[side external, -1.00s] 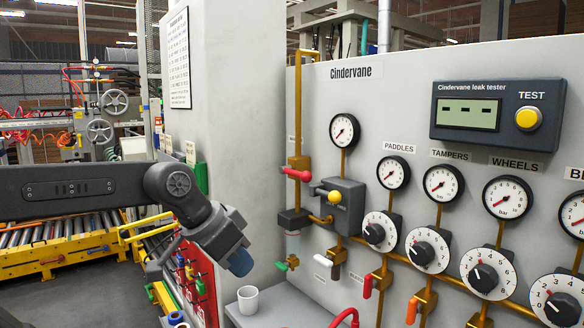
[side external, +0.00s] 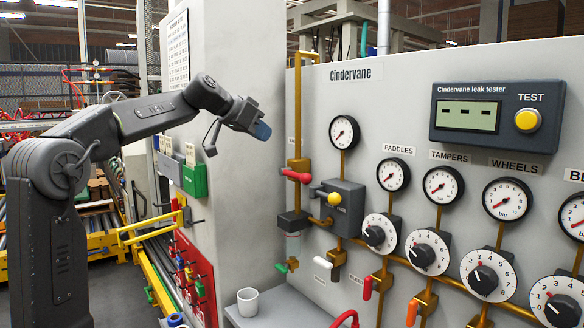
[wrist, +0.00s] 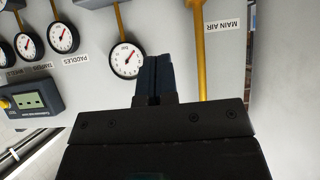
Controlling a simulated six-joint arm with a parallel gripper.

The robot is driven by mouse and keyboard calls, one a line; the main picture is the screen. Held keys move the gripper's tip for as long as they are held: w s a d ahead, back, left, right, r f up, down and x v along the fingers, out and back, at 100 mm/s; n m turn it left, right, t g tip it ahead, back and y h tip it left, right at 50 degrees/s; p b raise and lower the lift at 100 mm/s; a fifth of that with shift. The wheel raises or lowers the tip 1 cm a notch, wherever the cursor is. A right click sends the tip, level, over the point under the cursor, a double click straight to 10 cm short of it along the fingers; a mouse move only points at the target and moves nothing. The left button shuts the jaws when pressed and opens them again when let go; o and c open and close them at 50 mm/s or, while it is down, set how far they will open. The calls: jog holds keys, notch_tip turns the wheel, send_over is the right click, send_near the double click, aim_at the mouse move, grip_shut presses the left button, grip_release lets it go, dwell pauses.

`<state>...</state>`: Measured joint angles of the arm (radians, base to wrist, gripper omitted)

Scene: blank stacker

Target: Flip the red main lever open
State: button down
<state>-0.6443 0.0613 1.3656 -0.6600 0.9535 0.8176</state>
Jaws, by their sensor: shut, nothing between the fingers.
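The red main lever (side external: 296,175) sits on a brass valve on the vertical yellow pipe at the left of the grey Cindervane panel. It sticks out roughly sideways. My gripper (side external: 262,131) is up and to the left of it in the side view, apart from it. In the wrist view my gripper's fingers (wrist: 153,80) are together with nothing between them. There they point at the panel beside the yellow pipe (wrist: 200,60) and the MAIN AIR label (wrist: 222,40). The lever is not visible in the wrist view.
A grey block with a yellow knob (side external: 335,198) is right of the lever, with a round gauge (side external: 344,132) above. More gauges and dials line the panel further right. A white cup (side external: 248,301) stands on the ledge below. A pale pillar (side external: 220,180) is behind my arm.

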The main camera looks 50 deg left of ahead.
send_over(296, 175)
jog(key=s, duration=0.2)
notch_tip(296, 175, down, 6)
jog(key=shift+w+f, duration=0.2)
jog(key=shift+f, duration=0.7)
jog(key=shift+w+f, duration=0.15)
jog(key=shift+f, duration=0.75)
